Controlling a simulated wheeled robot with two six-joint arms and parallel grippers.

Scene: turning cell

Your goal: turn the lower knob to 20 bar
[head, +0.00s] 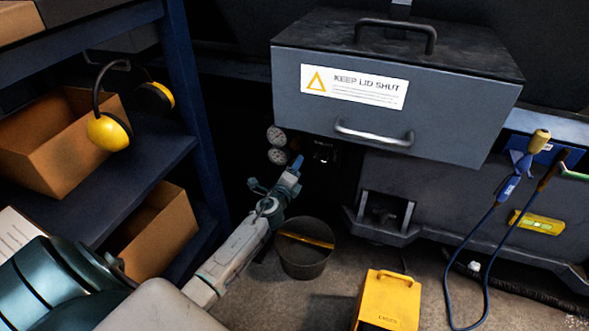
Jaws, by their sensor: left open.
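Two small round gauges, an upper one (276,136) and a lower one (278,156), sit one above the other in the shadow left of the grey lidded box. My left gripper (296,164) reaches up from below, with its blue fingertips just right of the lower gauge. It is open, and I see nothing between its fingers. I cannot make out the lower knob; the area by the fingertips is dark and partly covered by the gripper. The gauge readings are too small to read. My right gripper is out of view.
The grey box (456,105) marked "KEEP LID SHUT" overhangs right of the gauges. A yellow case (392,290) stands on the floor. Blue shelving (190,110) with cardboard boxes and yellow ear defenders (108,132) is at left.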

